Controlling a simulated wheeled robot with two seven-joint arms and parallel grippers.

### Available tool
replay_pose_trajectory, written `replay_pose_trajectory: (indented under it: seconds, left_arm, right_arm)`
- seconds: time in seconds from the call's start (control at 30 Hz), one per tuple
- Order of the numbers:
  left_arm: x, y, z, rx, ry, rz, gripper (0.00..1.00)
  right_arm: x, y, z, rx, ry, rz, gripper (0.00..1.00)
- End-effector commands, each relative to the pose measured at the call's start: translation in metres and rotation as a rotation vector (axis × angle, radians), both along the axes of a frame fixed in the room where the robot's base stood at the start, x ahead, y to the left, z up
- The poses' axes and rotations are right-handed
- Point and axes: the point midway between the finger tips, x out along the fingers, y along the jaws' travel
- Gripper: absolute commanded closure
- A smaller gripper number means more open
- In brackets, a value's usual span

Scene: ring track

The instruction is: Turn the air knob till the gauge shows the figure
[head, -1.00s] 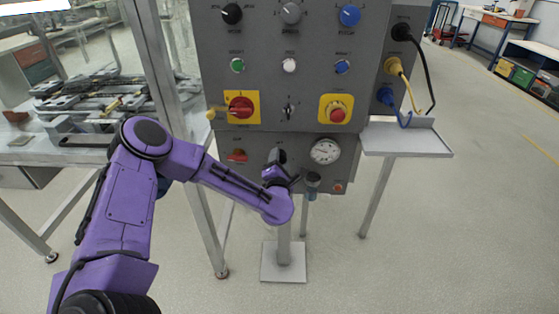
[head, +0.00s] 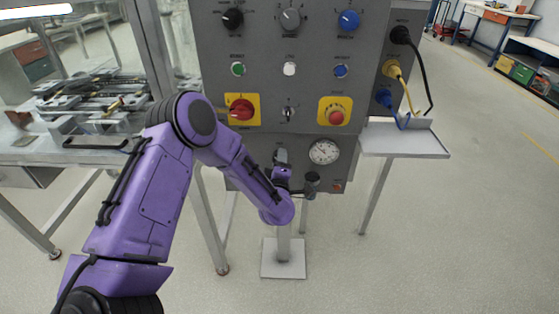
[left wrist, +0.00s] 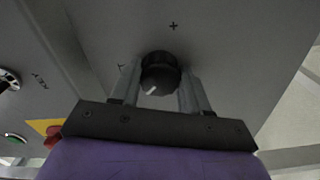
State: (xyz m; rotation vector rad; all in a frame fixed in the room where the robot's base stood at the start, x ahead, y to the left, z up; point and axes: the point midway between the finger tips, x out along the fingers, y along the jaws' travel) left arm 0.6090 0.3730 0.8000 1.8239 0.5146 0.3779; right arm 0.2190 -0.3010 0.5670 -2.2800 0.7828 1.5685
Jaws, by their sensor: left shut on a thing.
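The air knob (left wrist: 160,74) is black and round with a white pointer mark. In the left wrist view it sits between the two fingers of my left gripper (left wrist: 161,82), which is shut on it. In the head view my left gripper (head: 283,162) is at the lower grey panel, and the knob is hidden behind it. The round white gauge (head: 324,151) is just right of the gripper and unobstructed. Its needle and figures are too small to read surely. My right gripper is not in view.
Above on the panel are a red switch (head: 241,109) on a yellow plate and a red button (head: 336,117). A dark cylindrical part (head: 312,183) hangs close right of my gripper. A small shelf (head: 405,142) and plugged cables stand at the right.

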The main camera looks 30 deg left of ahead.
Motion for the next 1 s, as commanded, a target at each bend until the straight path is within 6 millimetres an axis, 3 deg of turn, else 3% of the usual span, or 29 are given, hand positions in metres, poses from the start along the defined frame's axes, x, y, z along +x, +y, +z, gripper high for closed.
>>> replay_pose_trajectory:
  seconds: [0.4, 0.93, 0.97, 1.0]
  left_arm:
    - [-0.0004, -0.0009, -0.0011, 0.153, 0.096, -0.002, 0.85]
    - [-0.0006, -0.0011, -0.0020, 0.171, 0.110, -0.003, 0.85]
    - [-0.0006, -0.0011, -0.0020, 0.171, 0.110, -0.003, 0.51]
    - [-0.0006, -0.0011, -0.0021, 0.171, 0.110, -0.003, 0.38]
  right_arm:
    - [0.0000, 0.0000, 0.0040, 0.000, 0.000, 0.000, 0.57]
    - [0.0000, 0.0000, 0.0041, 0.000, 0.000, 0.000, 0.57]
    - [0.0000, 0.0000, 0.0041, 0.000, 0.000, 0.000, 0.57]
    - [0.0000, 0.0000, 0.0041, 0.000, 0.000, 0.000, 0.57]
